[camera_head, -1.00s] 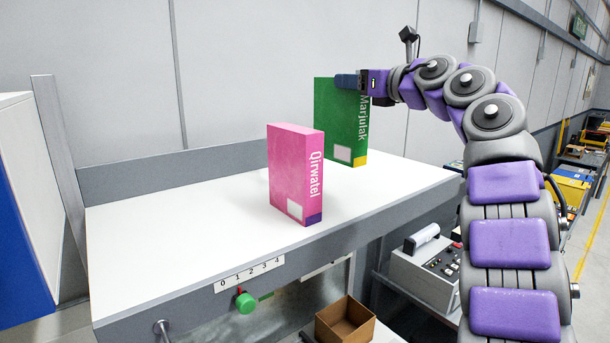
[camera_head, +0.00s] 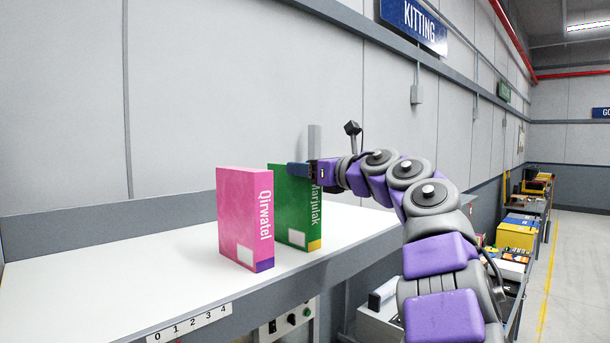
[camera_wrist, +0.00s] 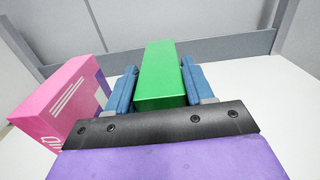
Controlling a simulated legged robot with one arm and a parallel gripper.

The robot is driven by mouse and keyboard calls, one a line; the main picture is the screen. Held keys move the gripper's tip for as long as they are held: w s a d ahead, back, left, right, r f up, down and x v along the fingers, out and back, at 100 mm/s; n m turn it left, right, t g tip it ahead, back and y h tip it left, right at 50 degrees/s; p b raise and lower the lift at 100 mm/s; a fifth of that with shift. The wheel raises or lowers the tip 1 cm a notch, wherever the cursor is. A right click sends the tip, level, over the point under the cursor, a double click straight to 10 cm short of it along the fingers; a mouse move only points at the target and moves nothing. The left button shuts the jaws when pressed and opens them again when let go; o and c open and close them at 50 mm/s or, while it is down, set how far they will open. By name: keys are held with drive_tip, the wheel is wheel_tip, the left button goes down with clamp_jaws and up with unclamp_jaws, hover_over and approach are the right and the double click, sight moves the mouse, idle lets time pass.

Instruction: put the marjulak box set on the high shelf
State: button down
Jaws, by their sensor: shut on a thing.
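The Marjulak box set (camera_head: 293,212) is a tall green box with white lettering, a white label and a yellow corner. It is upright at the right part of the white shelf, behind the pink box. My gripper (camera_head: 300,170) is shut on its upper part. In the wrist view the green box (camera_wrist: 162,72) sits between the two blue fingers of my gripper (camera_wrist: 163,85). I cannot tell whether its base touches the white surface.
A pink Qirwatel box (camera_head: 243,218) stands upright just left of the green box, and also shows in the wrist view (camera_wrist: 62,100). The white shelf (camera_head: 110,270) is clear to the left. A blue KITTING sign (camera_head: 413,24) hangs on the wall.

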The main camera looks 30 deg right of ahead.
drive_tip(key=shift+d, duration=0.2)
drive_tip(key=c, duration=0.7)
unclamp_jaws()
drive_tip(key=shift+d, duration=0.15)
drive_tip(key=shift+o, duration=1.3)
drive_tip(key=shift+a, duration=0.65)
drive_tip(key=shift+s+d, duration=0.2)
drive_tip(key=shift+d, duration=0.1)
drive_tip(key=b+v, duration=0.3)
drive_tip(key=v, duration=0.8)
drive_tip(key=shift+s, duration=0.3)
